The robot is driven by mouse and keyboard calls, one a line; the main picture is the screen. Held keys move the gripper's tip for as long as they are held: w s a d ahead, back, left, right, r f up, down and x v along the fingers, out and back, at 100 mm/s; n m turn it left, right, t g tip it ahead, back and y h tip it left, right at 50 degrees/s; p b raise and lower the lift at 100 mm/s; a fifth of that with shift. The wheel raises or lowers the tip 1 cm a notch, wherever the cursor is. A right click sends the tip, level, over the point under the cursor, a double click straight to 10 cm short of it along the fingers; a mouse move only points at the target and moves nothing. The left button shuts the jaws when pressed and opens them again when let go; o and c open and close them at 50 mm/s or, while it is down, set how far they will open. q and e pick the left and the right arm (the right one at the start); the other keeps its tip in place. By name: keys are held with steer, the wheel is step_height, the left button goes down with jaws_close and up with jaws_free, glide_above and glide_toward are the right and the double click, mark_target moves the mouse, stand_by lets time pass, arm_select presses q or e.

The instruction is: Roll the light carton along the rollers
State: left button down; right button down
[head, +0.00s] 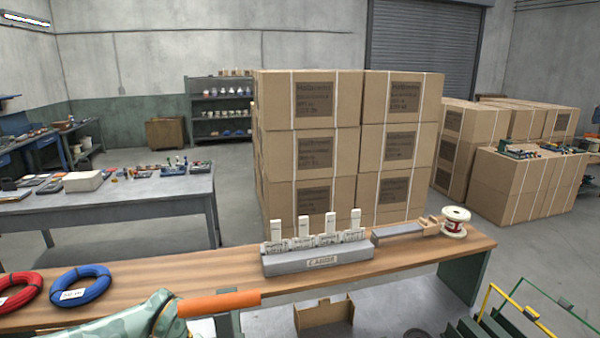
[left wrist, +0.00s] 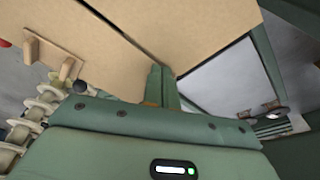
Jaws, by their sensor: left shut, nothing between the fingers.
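In the left wrist view my left gripper (left wrist: 162,88) is shut and empty, its two green fingers side by side. Behind the fingertips is a broad, plain tan surface (left wrist: 190,30) with a dark seam; it looks like cardboard, but I cannot tell whether it is the light carton or whether the fingers touch it. Pale rollers (left wrist: 40,108) on a rod show at the left edge. In the head view a small open carton (head: 325,316) sits low in front of the bench. I cannot make out either gripper there, and the right gripper is not in view.
The wooden bench (head: 400,250) holds a grey block (head: 317,257) with white uprights, a spool (head: 455,222), a red coil (head: 18,290) and a blue coil (head: 80,286). Stacked cartons (head: 345,140) stand behind it. A yellow rail (head: 486,300) is at lower right.

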arm_select(q)
steer(key=shift+f, duration=0.5)
steer(key=shift+s+a+r+p, duration=0.1)
steer(key=shift+s+a+p, duration=0.1)
steer(key=shift+a, duration=0.4)
steer(key=shift+s+a+p, duration=0.1)
steer(key=shift+s+a, duration=0.05)
steer(key=shift+a, duration=0.4)
steer(key=s+a, duration=0.1)
steer(key=a, duration=0.3)
steer(key=s+a+p, duration=0.1)
steer(key=a, duration=0.3)
steer(key=s+a+p, duration=0.1)
steer(key=a, duration=0.4)
steer(key=shift+s+f, duration=0.3)
steer(key=shift+s+a, duration=0.25)
steer(key=shift+a, duration=0.35)
steer(key=shift+s+a, duration=0.1)
steer(key=shift+a, duration=0.2)
steer(key=shift+d+r, duration=0.1)
